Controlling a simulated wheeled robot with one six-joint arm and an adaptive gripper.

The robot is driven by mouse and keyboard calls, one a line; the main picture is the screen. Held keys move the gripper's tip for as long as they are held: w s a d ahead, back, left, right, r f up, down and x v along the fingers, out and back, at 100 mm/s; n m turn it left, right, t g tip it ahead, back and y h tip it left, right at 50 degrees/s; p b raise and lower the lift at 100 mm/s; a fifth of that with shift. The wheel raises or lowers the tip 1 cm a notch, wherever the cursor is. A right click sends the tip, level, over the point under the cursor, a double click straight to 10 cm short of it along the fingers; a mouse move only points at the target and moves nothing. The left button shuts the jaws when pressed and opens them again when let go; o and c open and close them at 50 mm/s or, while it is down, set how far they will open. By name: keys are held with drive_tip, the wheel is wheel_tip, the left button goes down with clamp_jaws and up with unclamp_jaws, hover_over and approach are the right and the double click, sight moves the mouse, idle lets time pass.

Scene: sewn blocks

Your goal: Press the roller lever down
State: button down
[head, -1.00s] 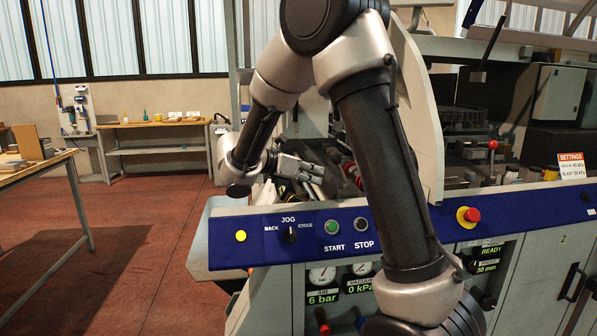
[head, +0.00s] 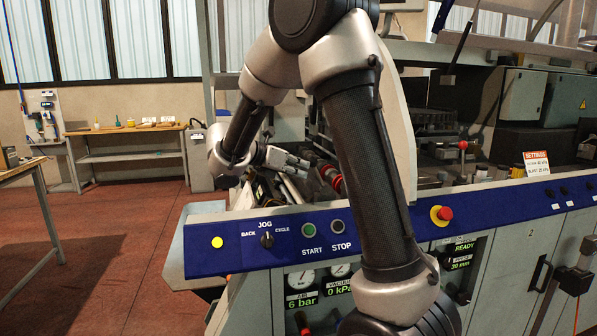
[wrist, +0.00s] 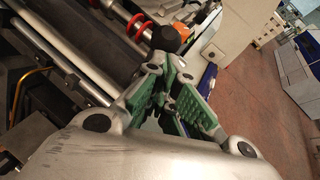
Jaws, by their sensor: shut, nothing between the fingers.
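The lever's shaft is not clear in either view.
A blue control panel (head: 375,236) with START and STOP buttons runs along the front. A red-balled lever (head: 462,146) stands farther right. Open red floor (head: 110,240) is at left.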

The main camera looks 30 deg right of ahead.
drive_tip(key=shift+d+r, duration=0.15)
drive_tip(key=s+d+r+m+t+y, duration=0.1)
drive_tip(key=s+d+r+y, duration=0.1)
drive_tip(key=d+y, duration=0.6)
drive_tip(key=shift+s+d+r+m, duration=0.3)
drive_tip(key=shift+d+r+m, duration=0.15)
drive_tip(key=shift+r, duration=0.25)
idle(0.6)
